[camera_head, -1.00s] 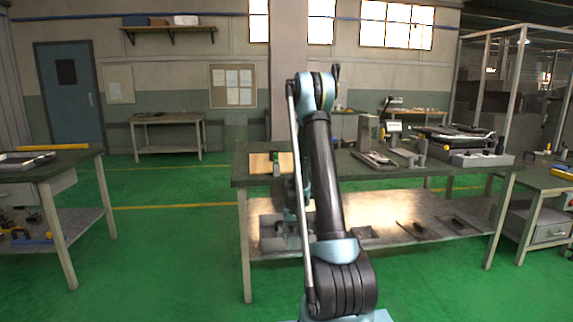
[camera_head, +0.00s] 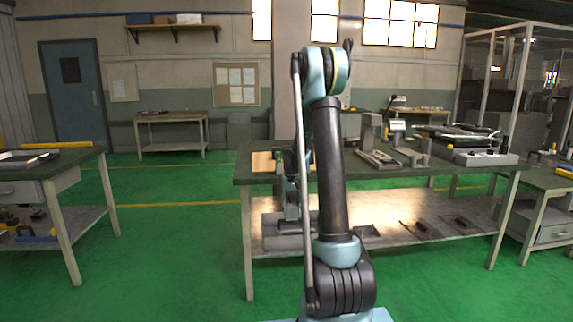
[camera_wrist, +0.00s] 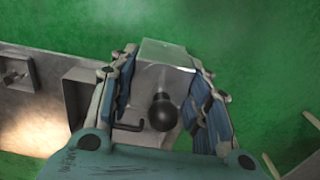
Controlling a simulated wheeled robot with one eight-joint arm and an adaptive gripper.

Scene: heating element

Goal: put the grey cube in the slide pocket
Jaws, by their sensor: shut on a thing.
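My gripper (camera_wrist: 163,78) is shut on a grey block, which I take to be the grey cube (camera_wrist: 167,54). The blue-padded fingers press on its left and right sides in the wrist view. A grey metal fixture (camera_wrist: 76,90) lies just below and left of the block, with a black ball knob (camera_wrist: 162,112) and a black bent rod (camera_wrist: 130,127) close by. The slide pocket itself cannot be made out; the gripper and block cover that area. In the head view my gripper (camera_head: 291,207) is low, by the lower shelf's left end, and my arm partly hides it.
The bench's lower shelf (camera_head: 385,208) holds several dark flat parts to the right. The bench top (camera_head: 340,172) hangs above the shelf. Green floor (camera_wrist: 270,40) shows beyond it.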

